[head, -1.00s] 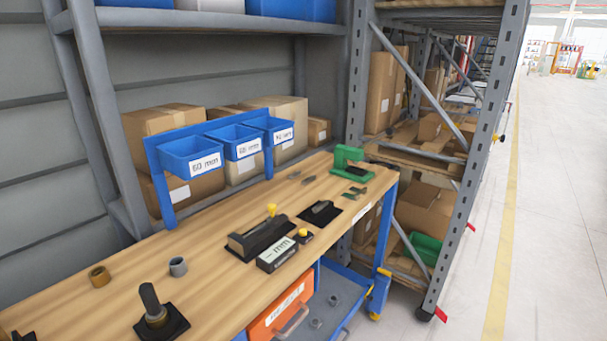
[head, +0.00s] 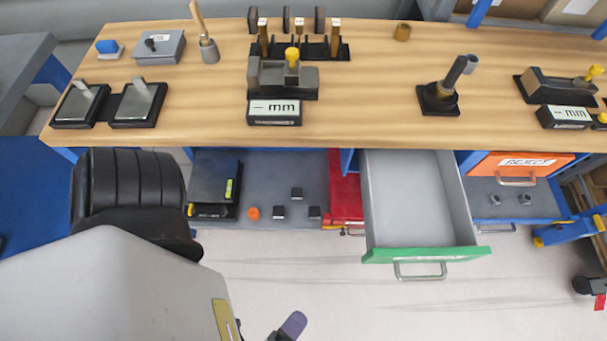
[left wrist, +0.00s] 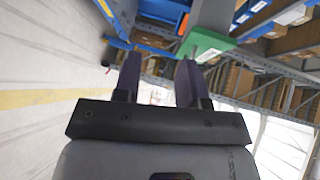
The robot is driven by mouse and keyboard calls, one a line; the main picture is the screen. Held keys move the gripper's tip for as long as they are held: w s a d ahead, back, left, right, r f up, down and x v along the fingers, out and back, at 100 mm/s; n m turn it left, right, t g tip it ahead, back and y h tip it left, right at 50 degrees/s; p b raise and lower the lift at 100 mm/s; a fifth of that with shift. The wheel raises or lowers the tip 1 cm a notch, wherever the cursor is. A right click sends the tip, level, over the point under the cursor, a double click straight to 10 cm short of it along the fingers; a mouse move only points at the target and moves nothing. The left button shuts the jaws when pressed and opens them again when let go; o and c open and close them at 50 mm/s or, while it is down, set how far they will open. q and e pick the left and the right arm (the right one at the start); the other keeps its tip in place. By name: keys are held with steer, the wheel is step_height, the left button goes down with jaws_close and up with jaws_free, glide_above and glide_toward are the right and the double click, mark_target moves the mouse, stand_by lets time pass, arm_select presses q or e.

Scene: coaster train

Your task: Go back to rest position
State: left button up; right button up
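My left gripper (head: 290,326) shows at the bottom edge of the head view, in front of the workbench and low over the floor. Only part of it is in that picture. In the left wrist view its two dark fingers (left wrist: 157,75) stand apart with nothing between them, so it is open and empty. The green-fronted drawer (head: 425,255) of the bench is pulled out, to the right of the gripper in the head view. Its green front (left wrist: 205,45) also shows beyond the fingers in the left wrist view. My right gripper is in neither view.
An orange REJECT drawer (head: 520,162) is at the right. Open floor (head: 400,310) lies in front.

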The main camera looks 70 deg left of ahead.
arm_select(q)
steer(key=s+a+f+n+g+h+p, duration=0.2)
steer(key=a+f+n+g+h, duration=0.35)
steer(key=f+g, duration=0.35)
steer(key=w+a+r+n+g+h+p, duration=0.15)
steer(key=w+a+r+p, duration=0.25)
steer(key=a+r+p, duration=0.45)
steer(key=w+a+r+n+h+p, duration=0.1)
steer(key=w+a+r+n+p, duration=0.35)
steer(key=r, duration=0.75)
step_height(320, 180, up, 39)
steer(key=m+p, duration=0.1)
steer(key=p, duration=3.9)
steer(key=shift+p, duration=0.4)
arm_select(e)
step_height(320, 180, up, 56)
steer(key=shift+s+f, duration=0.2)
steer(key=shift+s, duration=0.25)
